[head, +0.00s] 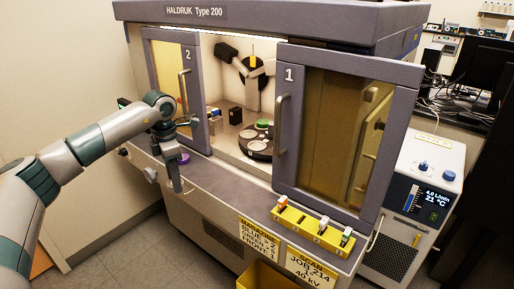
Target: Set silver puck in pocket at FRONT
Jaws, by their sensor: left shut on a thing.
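My left gripper (187,122) is shut at the lower end of the upright handle (185,85) of door 2 (192,75); its own wrist hides part of the contact. Inside the chamber, a dark round stage (259,149) carries pale round pockets or discs and a green disc (263,125) at its back. I cannot tell for sure which pale disc is the silver puck. My right gripper is not in view.
Door 1 (290,130) stands to the right, leaving a gap in the middle. A yellow rack (312,232) with several small pieces is on the right ledge. Yellow signs (259,240) hang below, above a yellow bin (270,276). A chiller unit (425,190) stands at the right.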

